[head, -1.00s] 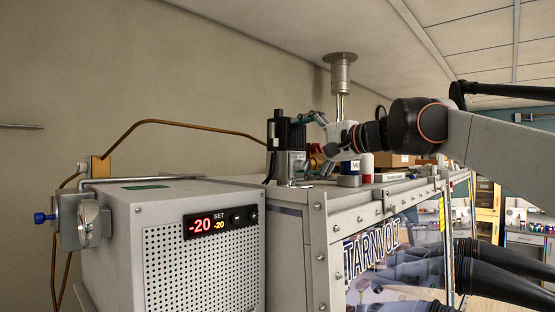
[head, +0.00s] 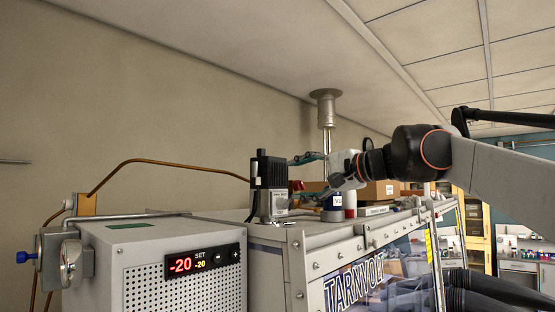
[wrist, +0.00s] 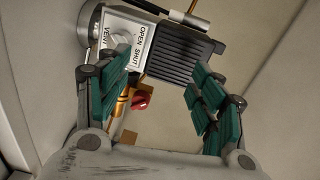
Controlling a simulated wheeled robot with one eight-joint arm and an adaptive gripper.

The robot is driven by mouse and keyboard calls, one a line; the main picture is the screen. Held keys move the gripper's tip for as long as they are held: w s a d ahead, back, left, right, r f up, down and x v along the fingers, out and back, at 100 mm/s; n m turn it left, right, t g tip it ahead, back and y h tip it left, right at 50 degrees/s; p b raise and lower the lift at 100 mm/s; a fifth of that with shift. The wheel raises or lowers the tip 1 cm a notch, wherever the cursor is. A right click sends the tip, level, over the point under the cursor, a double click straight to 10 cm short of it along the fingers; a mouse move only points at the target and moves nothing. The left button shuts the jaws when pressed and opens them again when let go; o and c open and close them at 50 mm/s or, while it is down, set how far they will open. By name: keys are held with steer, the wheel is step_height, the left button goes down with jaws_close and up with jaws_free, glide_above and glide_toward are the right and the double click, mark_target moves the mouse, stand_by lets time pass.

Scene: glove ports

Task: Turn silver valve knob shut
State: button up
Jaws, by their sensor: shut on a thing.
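The valve unit shows in the head view as a black block (head: 268,170) on a silver body (head: 272,206) on top of the glove box. In the wrist view its ribbed black block (wrist: 180,52) sits beside a white plate (wrist: 138,40) lettered OPEN, SHUT and VENT. A round silver part, seemingly the silver valve knob (wrist: 98,48), is partly covered by the left finger. My gripper (head: 292,180) is at the unit's right side, its teal fingers wide apart and set at the unit. The exact contact is hidden. A small red knob (wrist: 140,101) shows between the fingers.
A grey chiller (head: 180,262) with a red -20 display stands in front at left. A copper pipe (head: 165,163) runs behind. A ceiling-hung pipe (head: 326,115) stands close behind my gripper. A blue-and-white jar (head: 334,208) and boxes (head: 378,193) sit beneath my wrist.

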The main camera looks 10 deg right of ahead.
steer(key=f+v, duration=0.1)
steer(key=v, duration=1.1)
steer(key=shift+s+a+f, duration=0.2)
steer(key=shift+s+f, duration=0.1)
steer(key=shift+f, duration=0.35)
stand_by(0.4)
steer(key=shift+w, duration=0.15)
stand_by(0.6)
